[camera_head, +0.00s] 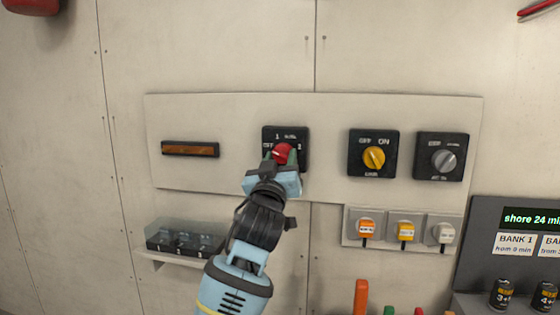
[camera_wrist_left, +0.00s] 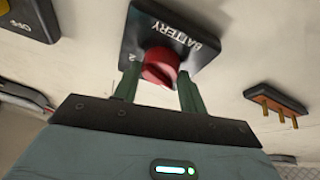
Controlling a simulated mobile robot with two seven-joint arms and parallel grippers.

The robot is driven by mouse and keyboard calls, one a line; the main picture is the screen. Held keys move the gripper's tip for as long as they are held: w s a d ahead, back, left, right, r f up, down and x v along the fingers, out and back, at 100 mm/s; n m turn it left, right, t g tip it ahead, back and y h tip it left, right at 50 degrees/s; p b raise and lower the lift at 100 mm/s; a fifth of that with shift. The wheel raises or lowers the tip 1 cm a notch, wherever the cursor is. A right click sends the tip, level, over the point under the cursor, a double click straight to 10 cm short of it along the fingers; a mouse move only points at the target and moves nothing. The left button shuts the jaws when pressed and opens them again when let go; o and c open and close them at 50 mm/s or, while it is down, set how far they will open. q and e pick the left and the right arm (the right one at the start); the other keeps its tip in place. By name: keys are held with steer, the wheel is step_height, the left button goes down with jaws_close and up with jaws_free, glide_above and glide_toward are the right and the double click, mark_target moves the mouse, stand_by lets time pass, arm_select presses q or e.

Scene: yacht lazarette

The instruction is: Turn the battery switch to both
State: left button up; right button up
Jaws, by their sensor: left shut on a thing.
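The battery switch is a black square plate (camera_head: 298,134) with a red knob (camera_head: 282,153), left of centre on the pale wall panel in the head view. My left gripper (camera_head: 280,160) is shut on the red knob. In the left wrist view the two green fingers (camera_wrist_left: 158,88) stand on either side of the red knob (camera_wrist_left: 160,66), with the lettering BATTERY on the plate (camera_wrist_left: 180,32) behind. My right gripper is not in view.
A yellow-knobbed switch (camera_head: 373,154) and a grey-knobbed switch (camera_head: 440,157) sit to the right. Sockets with orange, yellow and white plugs (camera_head: 405,230) are below them. A bar with a brown strip (camera_head: 190,149) is at left, above a clear-covered box (camera_head: 185,237).

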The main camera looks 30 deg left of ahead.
arm_select(q)
steer(key=shift+m, duration=0.4)
steer(key=m+h, duration=0.1)
steer(key=m, duration=0.1)
steer(key=m+h, duration=0.1)
steer(key=m, duration=0.1)
steer(key=m+h, duration=0.1)
steer(key=m, duration=0.1)
steer(key=shift+a+h, duration=0.25)
steer(key=shift+h, duration=0.15)
steer(key=m+h, duration=0.1)
steer(key=m, duration=0.2)
steer(key=m+h, duration=0.1)
steer(key=m, duration=0.2)
steer(key=shift+s+a+r+m+g+h, duration=0.1)
steer(key=shift+r+m+g+h, duration=0.05)
steer(key=shift+m+g+h, duration=0.2)
steer(key=m, duration=0.2)
steer(key=m+g+h, duration=0.1)
steer(key=m, duration=0.2)
steer(key=shift+a+r+g, duration=0.1)
steer(key=shift+r+g, duration=0.05)
steer(key=shift+g, duration=0.1)
steer(key=shift+m+g+h, duration=0.45)
steer(key=shift+m+g, duration=0.25)
steer(key=shift+m, duration=1.15)
steer(key=o, duration=1)
steer(key=shift+r, duration=0.1)
steer(key=shift+c, duration=0.2)
